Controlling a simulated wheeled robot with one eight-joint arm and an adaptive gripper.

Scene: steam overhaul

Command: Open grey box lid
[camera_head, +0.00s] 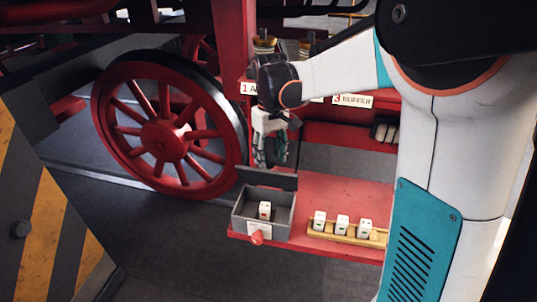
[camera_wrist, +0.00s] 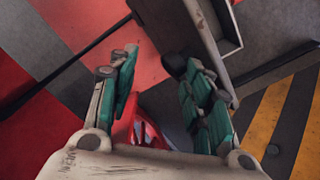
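The grey box (camera_head: 240,224) stands on the red bench, open at the top, with a small white block (camera_head: 265,209) inside. Its grey lid (camera_head: 267,179) stands upright at the back edge, away from the opening. My gripper (camera_head: 270,163) hangs just behind and above the lid, pointing down. In the wrist view my gripper (camera_wrist: 152,62) has its teal fingers spread apart with nothing held between them. The lid (camera_wrist: 178,28) and part of the box (camera_wrist: 230,42) show beyond the fingertips there. Whether a finger touches the lid is unclear.
A red knob (camera_head: 257,238) is on the box front. A yellow rack (camera_head: 330,234) with several white blocks stands at right on the red bench (camera_head: 315,190). A large red wheel (camera_head: 165,137) is at left. A "BUFFER" label (camera_head: 352,100) is behind.

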